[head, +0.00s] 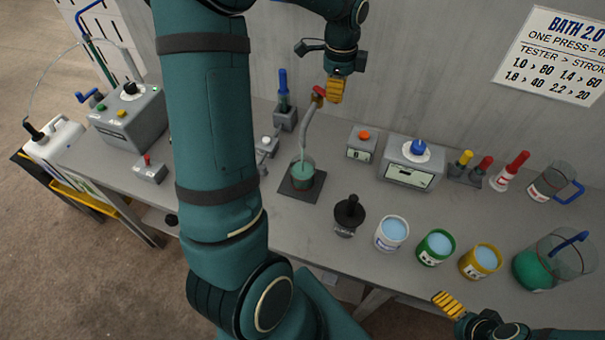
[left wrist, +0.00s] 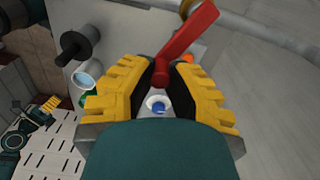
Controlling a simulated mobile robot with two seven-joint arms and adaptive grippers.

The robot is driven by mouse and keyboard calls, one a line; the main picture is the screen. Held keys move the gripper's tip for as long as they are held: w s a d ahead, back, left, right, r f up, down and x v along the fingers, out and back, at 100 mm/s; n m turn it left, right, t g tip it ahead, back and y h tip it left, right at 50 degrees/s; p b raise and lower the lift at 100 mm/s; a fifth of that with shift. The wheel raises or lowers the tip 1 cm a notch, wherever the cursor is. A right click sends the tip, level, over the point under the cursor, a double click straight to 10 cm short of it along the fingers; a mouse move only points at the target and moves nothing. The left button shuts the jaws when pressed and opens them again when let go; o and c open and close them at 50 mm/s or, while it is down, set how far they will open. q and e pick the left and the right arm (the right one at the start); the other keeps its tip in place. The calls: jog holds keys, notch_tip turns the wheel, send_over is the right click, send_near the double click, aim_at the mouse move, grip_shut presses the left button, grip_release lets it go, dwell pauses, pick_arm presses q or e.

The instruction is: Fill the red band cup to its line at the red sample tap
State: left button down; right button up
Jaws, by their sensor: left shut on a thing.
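The red sample tap is a grey bent pipe (head: 307,126) with a red handle (head: 318,93), which also shows large in the left wrist view (left wrist: 188,38). A clear cup (head: 303,173) with green liquid stands upright under the spout on a dark square pad (head: 288,190). Its red band and fill line are too small to make out. My left gripper (head: 334,92) is shut on the tap's red handle, with the handle's end between its fingers in the left wrist view (left wrist: 162,82). My right gripper (head: 448,303) is low at the table's front right, away from the cup; its jaw opening is unclear.
A black knobbed object (head: 348,215) and white, green and yellow cups (head: 391,234) stand right of the pad. Grey boxes with buttons (head: 410,165) stand behind. My large arm link covers part of the table's left.

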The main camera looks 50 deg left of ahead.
pick_arm(q)
jog(key=n, duration=0.1)
jog(key=w+n, duration=0.1)
jog(key=n, duration=0.1)
jog(key=w+n+p, duration=0.1)
jog(key=n, duration=0.1)
jog(key=shift+w+a, duration=0.25)
jog(key=shift+a, duration=0.1)
grip_release()
jog(key=shift+w, duration=0.1)
jog(key=shift+r, duration=0.1)
notch_tip(320, 180, up, 9)
jog(key=p, duration=0.2)
jog(key=shift+p, duration=0.35)
dwell(0.4)
